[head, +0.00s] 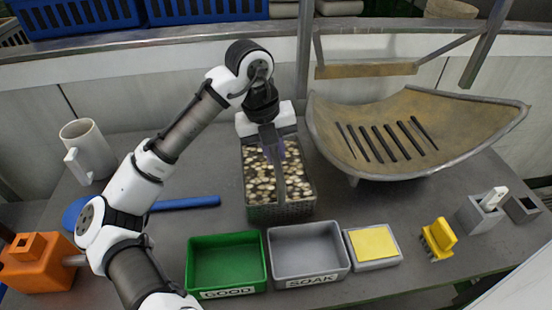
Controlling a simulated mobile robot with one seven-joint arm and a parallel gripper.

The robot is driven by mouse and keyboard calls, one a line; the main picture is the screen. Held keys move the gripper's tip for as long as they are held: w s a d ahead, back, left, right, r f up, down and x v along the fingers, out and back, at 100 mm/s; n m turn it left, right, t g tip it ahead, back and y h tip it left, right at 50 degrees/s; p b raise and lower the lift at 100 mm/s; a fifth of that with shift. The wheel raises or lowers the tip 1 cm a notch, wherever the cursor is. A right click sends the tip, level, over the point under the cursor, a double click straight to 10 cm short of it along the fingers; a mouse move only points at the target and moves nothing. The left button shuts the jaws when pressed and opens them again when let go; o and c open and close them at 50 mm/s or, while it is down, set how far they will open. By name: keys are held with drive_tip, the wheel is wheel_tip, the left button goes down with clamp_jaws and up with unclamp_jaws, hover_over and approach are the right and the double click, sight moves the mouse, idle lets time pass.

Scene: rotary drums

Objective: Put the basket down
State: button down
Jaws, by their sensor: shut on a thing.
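The basket (283,212) is a dark grey mesh box filled with many small pale and brown pieces. It is upright near the middle of the grey table, behind the green and grey trays. My gripper (272,150) is over the basket, shut on its handle, a bar that runs over the contents. My arm reaches in from the lower left. I cannot tell whether the basket's underside touches the table, as its base edge is seen only from the front and above.
A green GOOD tray (226,238) and a grey SOAK tray (346,262) stand in front. A yellow sponge (372,243) and yellow brush (438,238) are to the right. A large slotted scoop (450,125) stands at the back right. A white mug (88,150) and blue-handled tool (185,203) are left.

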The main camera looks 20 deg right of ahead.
wheel_tip(320, 180, down, 3)
drive_tip(key=shift+r+p, duration=0.2)
drive_tip(key=shift+p, duration=0.15)
drive_tip(key=shift+d+f+p, duration=0.1)
drive_tip(key=shift+f+p, duration=0.15)
drive_tip(key=shift+p, duration=0.1)
drive_tip(key=shift+s+d+f, duration=0.1)
drive_tip(key=shift+f, duration=0.15)
drive_tip(key=shift+f, duration=0.2)
drive_tip(key=c, duration=1.4)
unclamp_jaws()
